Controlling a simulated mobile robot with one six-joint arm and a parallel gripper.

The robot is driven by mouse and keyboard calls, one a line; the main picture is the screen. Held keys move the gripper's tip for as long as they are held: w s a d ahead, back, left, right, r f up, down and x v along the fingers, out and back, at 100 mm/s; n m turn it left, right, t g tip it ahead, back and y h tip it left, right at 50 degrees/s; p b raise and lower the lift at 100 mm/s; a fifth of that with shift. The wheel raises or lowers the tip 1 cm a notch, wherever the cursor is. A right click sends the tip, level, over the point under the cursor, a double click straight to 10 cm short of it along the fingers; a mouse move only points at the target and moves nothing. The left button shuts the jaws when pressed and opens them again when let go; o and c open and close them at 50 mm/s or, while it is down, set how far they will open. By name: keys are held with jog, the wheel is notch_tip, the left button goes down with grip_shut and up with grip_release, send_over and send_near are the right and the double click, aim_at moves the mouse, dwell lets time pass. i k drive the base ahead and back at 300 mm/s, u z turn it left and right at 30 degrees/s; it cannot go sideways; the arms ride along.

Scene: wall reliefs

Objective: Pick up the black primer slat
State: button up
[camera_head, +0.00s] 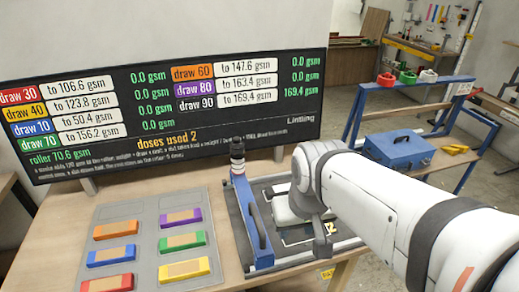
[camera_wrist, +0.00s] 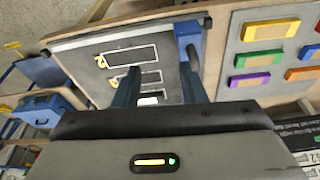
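My gripper (camera_wrist: 159,70) shows two blue fingers standing apart in the wrist view, with nothing seen gripped between them. It is over a framed grey bed (camera_wrist: 174,58) with white-outlined rectangles; a small white patch (camera_wrist: 150,99) shows low between the fingers. In the head view my white arm reaches over this bed (camera_head: 340,246) and hides much of it. I cannot make out a black slat for certain in either view. The grey slat board (camera_head: 147,232) holds orange, purple, blue, green, red and yellow slats, none black.
A blue bar with a black knob (camera_head: 238,150) stands along the bed's left side. A dark display (camera_head: 165,112) rises behind the bench. A blue toolbox (camera_head: 399,150) and a rack with red, green and white rings (camera_head: 407,77) stand to the right.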

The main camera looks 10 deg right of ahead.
aim_at(271, 191)
jog(key=z, duration=0.45)
jog(key=k, duration=1.3)
jog(key=u, duration=0.5)
jog(key=i, duration=1)
jog(key=u, duration=0.1)
